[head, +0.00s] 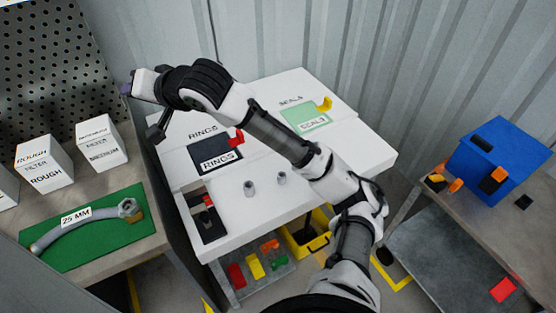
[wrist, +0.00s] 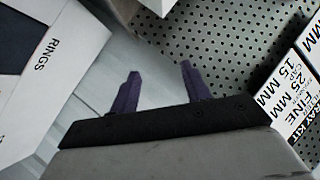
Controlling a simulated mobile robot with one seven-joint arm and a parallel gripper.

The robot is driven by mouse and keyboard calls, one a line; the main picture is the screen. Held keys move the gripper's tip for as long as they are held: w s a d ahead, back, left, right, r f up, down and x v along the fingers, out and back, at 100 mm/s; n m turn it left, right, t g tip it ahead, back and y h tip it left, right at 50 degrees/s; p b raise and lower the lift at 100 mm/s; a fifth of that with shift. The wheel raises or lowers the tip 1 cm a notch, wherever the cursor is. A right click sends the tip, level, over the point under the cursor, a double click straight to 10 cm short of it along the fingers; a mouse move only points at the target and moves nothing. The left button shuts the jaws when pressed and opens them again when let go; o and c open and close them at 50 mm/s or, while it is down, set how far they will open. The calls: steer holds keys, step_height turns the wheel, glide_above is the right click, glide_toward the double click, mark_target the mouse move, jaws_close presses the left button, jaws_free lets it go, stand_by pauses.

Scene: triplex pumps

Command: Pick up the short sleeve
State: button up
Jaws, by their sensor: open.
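Two small grey cylindrical sleeves stand upright on the white table (head: 320,155), a left one (head: 249,189) and a right one (head: 281,178). They look close in size, and I cannot tell surely which is the short sleeve. My gripper (head: 127,88) is raised at the upper left, well away from both sleeves, beyond the table's left edge. In the wrist view my gripper (wrist: 160,80) shows two purple fingers apart, with nothing between them. No sleeve shows in the wrist view.
A dark RINGS mat (head: 215,150) and a green SEALS mat (head: 304,118) lie on the white table. A left bench holds white boxes (head: 98,142) and a green mat (head: 140,232) with a hose. A blue bin (head: 498,150) stands at right. A pegboard (head: 60,60) is near my gripper.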

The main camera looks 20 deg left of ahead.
steer(key=w+d+f+m+h, duration=0.4)
steer(key=w+d+f+h, duration=0.1)
steer(key=d, duration=0.1)
steer(key=m+g+h+p, duration=0.2)
steer(key=m+h, duration=0.6)
glide_above(282, 175)
step_height(282, 175, down, 6)
steer(key=f, duration=0.4)
steer(key=f+p, duration=0.1)
steer(key=f, duration=0.2)
steer(key=shift+s+d+f, duration=0.1)
steer(key=shift+d+f, duration=0.1)
steer(key=shift+f, duration=0.1)
steer(key=shift+a+f+p, duration=0.15)
steer(key=shift+f+p, duration=0.2)
steer(key=shift+f, duration=1.25)
steer(key=shift+a+f+p, duration=0.1)
steer(key=shift+f+p, duration=0.25)
steer(key=shift+f, duration=1.2)
jaws_close()
steer(key=shift+r, duration=0.1)
